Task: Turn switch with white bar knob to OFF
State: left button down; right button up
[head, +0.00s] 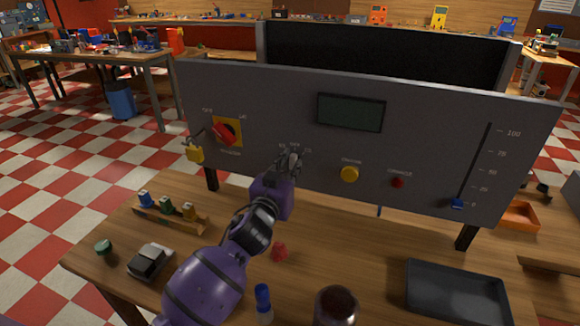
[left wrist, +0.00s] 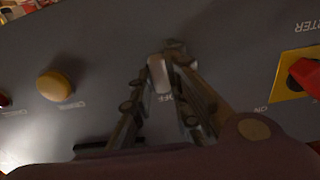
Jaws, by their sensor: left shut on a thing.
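The grey upright control panel (head: 260,105) stands at the back of the wooden table. My left gripper (head: 291,160) reaches up to its lower middle, and its fingers are shut on the switch's white bar knob. The knob (left wrist: 160,74) shows between the fingertips in the left wrist view, with the gripper (left wrist: 163,80) around it. Part of an OFF label (left wrist: 176,97) shows beside the fingers. In the head view the gripper hides the knob, and I cannot read its exact setting. My right gripper is not in view.
On the panel are a red rotary switch (head: 226,133) on a yellow plate, a yellow button (head: 349,174), a small red button (head: 397,183) and a blue slider (head: 457,203).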

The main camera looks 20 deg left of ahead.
pick_arm(q)
jog(key=shift+f, duration=0.1)
jog(key=c, duration=1.7)
grip_release()
jog(key=s, duration=1.2)
jog(key=shift+a, duration=0.2)
